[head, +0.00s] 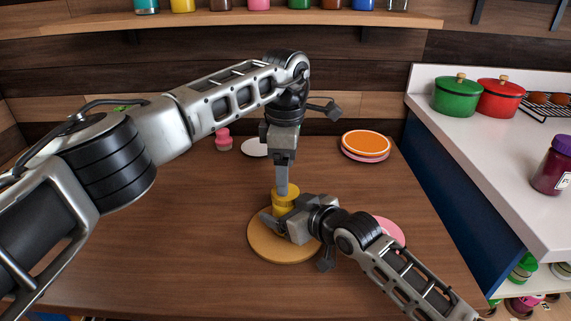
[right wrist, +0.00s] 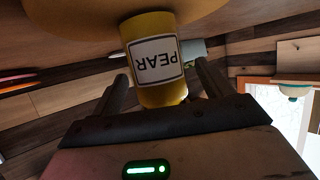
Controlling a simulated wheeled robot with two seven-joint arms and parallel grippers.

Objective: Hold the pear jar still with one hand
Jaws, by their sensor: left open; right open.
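The yellow pear jar (head: 285,197) stands on a round wooden board (head: 262,248) on the table. In the right wrist view the jar (right wrist: 152,92) shows upside down, with its white PEAR label facing the camera. My right gripper (head: 277,217) is open at the jar's near side, low down. In the right wrist view its fingers stand on either side of the jar, apart from it as far as I can tell. My left gripper (head: 282,187) points straight down at the jar's top and is open. The gap between its fingers is hard to see.
Orange and pink plates (head: 365,146) are stacked at the back right. A pink jar (head: 223,139) and a white disc (head: 255,147) sit at the back. A pink disc (head: 390,230) lies partly behind my right arm. The white counter (head: 460,135) rises at right. The table's left side is clear.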

